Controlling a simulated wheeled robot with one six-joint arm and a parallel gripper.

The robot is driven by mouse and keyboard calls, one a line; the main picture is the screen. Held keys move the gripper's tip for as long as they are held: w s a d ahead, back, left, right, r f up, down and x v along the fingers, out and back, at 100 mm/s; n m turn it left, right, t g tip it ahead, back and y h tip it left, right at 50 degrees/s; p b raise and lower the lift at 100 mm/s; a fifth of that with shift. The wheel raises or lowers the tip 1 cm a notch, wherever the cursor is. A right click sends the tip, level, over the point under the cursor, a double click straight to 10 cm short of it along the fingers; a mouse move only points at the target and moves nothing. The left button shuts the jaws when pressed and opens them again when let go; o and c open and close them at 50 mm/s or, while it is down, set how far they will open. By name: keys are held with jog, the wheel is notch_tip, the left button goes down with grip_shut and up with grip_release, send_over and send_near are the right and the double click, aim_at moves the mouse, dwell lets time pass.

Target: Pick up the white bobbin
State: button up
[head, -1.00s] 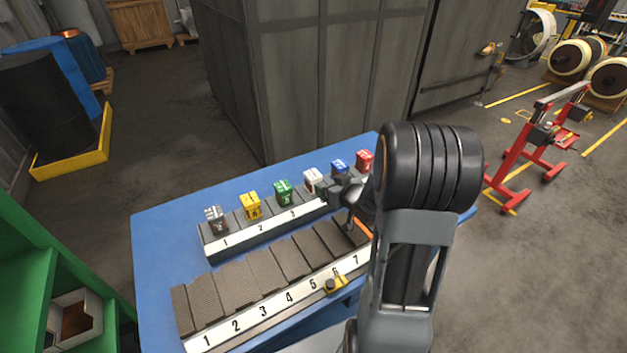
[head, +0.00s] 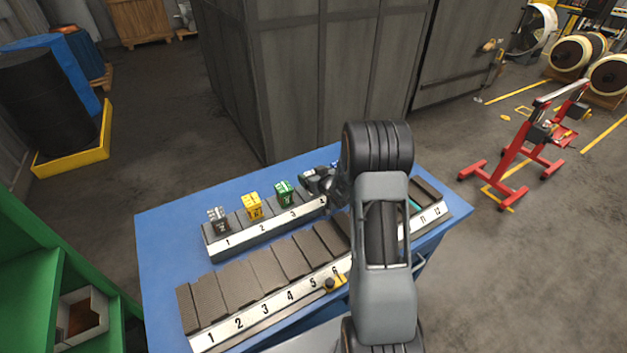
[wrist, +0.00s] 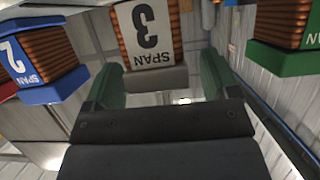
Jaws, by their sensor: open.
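The white bobbin (wrist: 152,35) has copper-coloured windings and a label reading SPAN 3, upside down in the wrist view. It is at the top middle there, just beyond and between the two green fingertips of my gripper (wrist: 158,72). In the head view my gripper (head: 320,181) is at the rear rack, right of the green bobbin (head: 285,193), and hides the white bobbin.
The blue bobbin (wrist: 42,62) is close on the left in the wrist view, the green one on the right. Yellow (head: 252,206) and dark (head: 217,219) bobbins stand farther left on the rack. The front rack (head: 235,285) has empty numbered slots on the blue table (head: 165,240).

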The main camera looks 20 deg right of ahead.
jog(key=shift+w+f, duration=0.15)
jog(key=shift+w, duration=0.1)
jog(key=c, duration=1)
jog(key=shift+c, duration=0.8)
